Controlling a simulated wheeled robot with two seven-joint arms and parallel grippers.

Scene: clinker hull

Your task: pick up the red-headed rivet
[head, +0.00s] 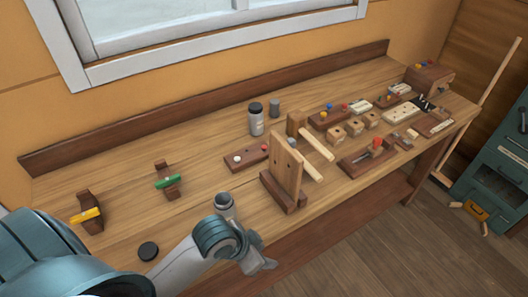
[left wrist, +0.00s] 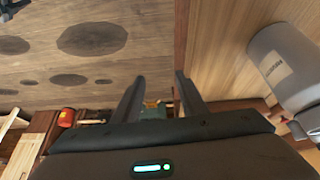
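I cannot tell for sure which is the red-headed rivet. A larger red piece (head: 376,143) stands on a brown tray further right. My left gripper (head: 262,262) hangs by the bench's front edge, well apart from all of these. In the left wrist view its two dark fingers (left wrist: 158,95) are spread with nothing held between them. My right gripper is not in view.
An upright wooden stand (head: 286,170) rises from the middle of the bench, right of my left gripper. A lidded jar (head: 256,122) stands behind it. The bench between is clear.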

